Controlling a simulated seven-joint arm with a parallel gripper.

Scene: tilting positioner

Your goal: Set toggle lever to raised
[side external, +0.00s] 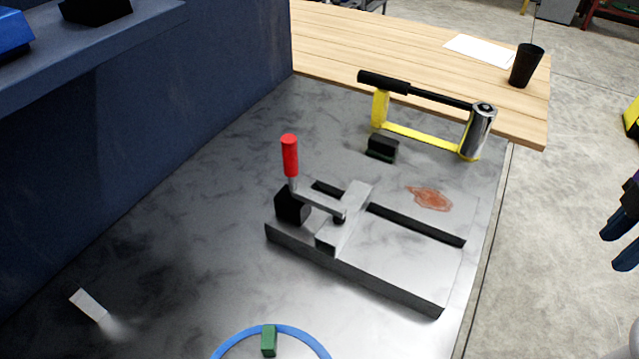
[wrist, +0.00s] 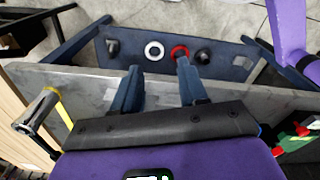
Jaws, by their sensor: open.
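The toggle lever has a red grip (side external: 290,157) and stands nearly upright in the side external view. It rises from a black pivot block (side external: 290,206) at the left end of a grey metal fixture (side external: 400,265). A metal arm runs from the pivot to a grey crossbar (side external: 345,217). My gripper (side external: 622,240) shows only in part at the right edge, well away from the lever. In the wrist view my gripper (wrist: 160,85) has its two dark blue fingers apart with nothing between them. I cannot clearly identify the lever in the wrist view.
A yellow-framed tool with a black handle (side external: 430,95) and a small black block (side external: 382,148) lie behind the fixture. A blue ring (side external: 300,332) and green block (side external: 269,340) are in front. A dark blue wall (side external: 170,130) bounds the left. The metal surface between is mostly clear.

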